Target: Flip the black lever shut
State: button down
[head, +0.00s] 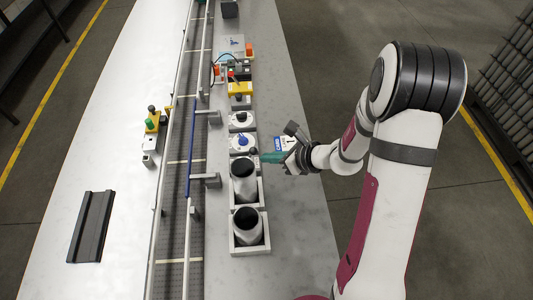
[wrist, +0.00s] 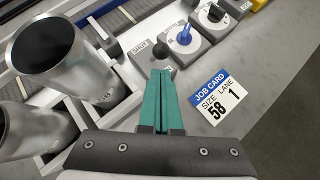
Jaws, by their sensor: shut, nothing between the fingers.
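The black lever (wrist: 160,49) shows in the wrist view as a dark round knob on a small grey box (wrist: 139,53) with a partly readable label. My gripper (wrist: 160,73) is shut and empty, its green fingers pressed together. The fingertips are right in front of the lever box, just below the knob in the picture. I cannot tell whether they touch it. In the head view my gripper (head: 264,157) reaches in from the right, and the lever is too small to make out there.
Two metal cans (head: 244,182) (head: 247,228) stand in white holders left of and nearer than the fingers. A blue-knobbed dial (wrist: 184,35) and a black-knobbed dial (wrist: 214,14) sit beyond the lever. A job card (wrist: 218,94) reading size 58, lane 1 lies right. A conveyor (head: 180,215) runs along the left.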

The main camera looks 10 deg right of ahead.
aim_at(253, 152)
jog(key=shift+w+a, duration=0.35)
jog(key=shift+a, duration=0.05)
jog(key=shift+a+r, duration=0.5)
jog(key=shift+a, duration=0.2)
jog(key=shift+a+r, duration=0.3)
jog(key=shift+a, duration=0.3)
jog(key=shift+a+r, duration=0.15)
jog(key=shift+a, duration=0.3)
jog(key=shift+a+r+h, duration=0.15)
jog(key=shift+a+h, duration=0.45)
jog(key=shift+a, duration=0.55)
jog(key=shift+r, duration=0.15)
